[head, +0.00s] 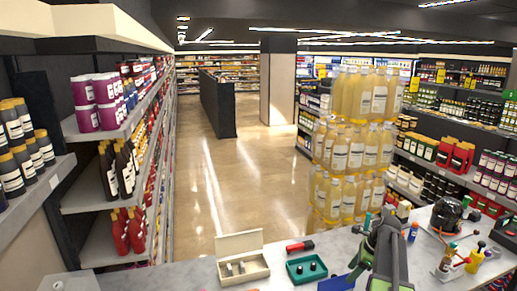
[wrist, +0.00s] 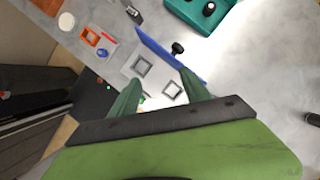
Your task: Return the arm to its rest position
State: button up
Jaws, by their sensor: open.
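My gripper (wrist: 160,77) shows in the wrist view as two green fingers spread apart above the grey counter. Nothing is held between them. Beneath and beyond the fingers lie a pale plate with a dark square frame (wrist: 143,65), a blue panel (wrist: 160,52) and a black knob (wrist: 177,48). In the head view my grey and green arm (head: 388,255) stands over the counter at the lower right. The fingertips are hard to make out there. The vacuum pump (head: 447,212) stands on the counter right of the arm, apart from it.
An open beige box (head: 243,240) and a green tray (head: 290,270) with black knobs sit left of the arm. A red-handled tool (head: 300,246) lies behind the tray. Small bottles (head: 475,258) stand at right. Stacked yellow bottles (head: 345,150) rise behind the counter. Shelves line both sides.

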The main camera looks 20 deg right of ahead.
jog(key=w+a+f+n+g+b, duration=0.1)
jog(key=w+a+f+n+b, duration=0.15)
jog(key=a, duration=0.65)
jog(key=w+a+f+n+b, duration=0.1)
jog(key=a+f+n, duration=0.15)
jog(key=a, duration=0.75)
jog(key=w+a+f+n+g+b, duration=0.15)
jog(key=a+n, duration=0.25)
jog(key=a, duration=0.5)
jog(key=s+a+f+n+h+b, duration=0.1)
jog(key=s+a+n, duration=0.2)
jog(key=a+n, duration=0.2)
jog(key=s+a+f+n+h+b, duration=0.1)
jog(key=s+a+n, duration=0.3)
jog(key=n, duration=0.8)
jog(key=shift+s+a+f+h, duration=0.25)
jog(key=shift+a+f+h, duration=0.4)
jog(key=shift+a, duration=0.4)
